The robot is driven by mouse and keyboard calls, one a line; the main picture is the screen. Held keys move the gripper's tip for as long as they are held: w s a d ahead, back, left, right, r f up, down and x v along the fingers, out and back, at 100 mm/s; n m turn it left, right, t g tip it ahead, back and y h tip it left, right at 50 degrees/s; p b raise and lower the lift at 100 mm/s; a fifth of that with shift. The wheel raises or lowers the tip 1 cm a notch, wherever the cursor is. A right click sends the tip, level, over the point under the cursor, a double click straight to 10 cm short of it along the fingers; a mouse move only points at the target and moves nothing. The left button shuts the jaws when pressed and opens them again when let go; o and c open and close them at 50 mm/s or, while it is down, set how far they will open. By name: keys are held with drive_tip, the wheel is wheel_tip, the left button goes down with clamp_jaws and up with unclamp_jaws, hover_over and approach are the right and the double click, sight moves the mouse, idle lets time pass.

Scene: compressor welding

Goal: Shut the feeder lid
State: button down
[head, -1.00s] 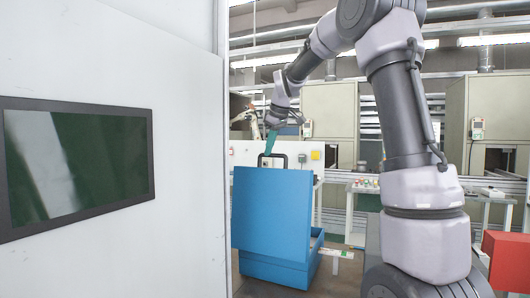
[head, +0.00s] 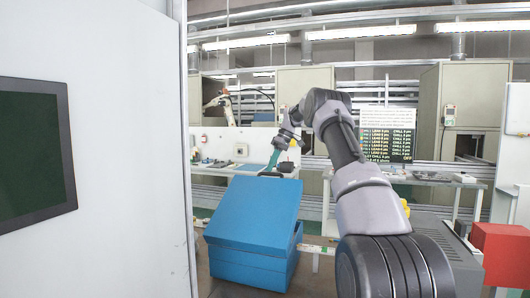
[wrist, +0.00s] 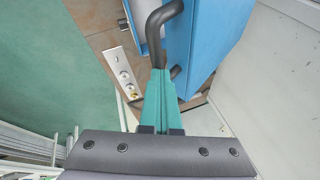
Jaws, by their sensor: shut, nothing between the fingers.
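The feeder is a blue box (head: 245,268) in the head view. Its blue lid (head: 255,212) is partly lowered, tilted above the box with a gap at the right side. A dark handle (wrist: 158,28) on the lid shows in the wrist view, with the blue lid (wrist: 205,30) beside it. My gripper (head: 270,167) is at the lid's upper edge in the head view. In the wrist view, the green fingers of my gripper (wrist: 160,75) are shut together with nothing between them. Their tips are right at the handle; I cannot tell whether they touch it.
A white wall panel with a dark screen (head: 32,150) fills the left. A red box (head: 502,254) stands at the right. Worktables (head: 425,180) and cabinets are behind the feeder. A grey-white panel (wrist: 275,95) is at the right of the wrist view.

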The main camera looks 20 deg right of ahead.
drive_tip(key=w+d+f, duration=0.2)
drive_tip(key=w+f, duration=0.1)
drive_tip(key=f, duration=0.5)
drive_tip(key=w+d+f, duration=0.2)
drive_tip(key=w+f, duration=0.1)
drive_tip(key=f, duration=0.6)
drive_tip(key=shift+d+f, duration=0.15)
drive_tip(key=shift+f, duration=0.05)
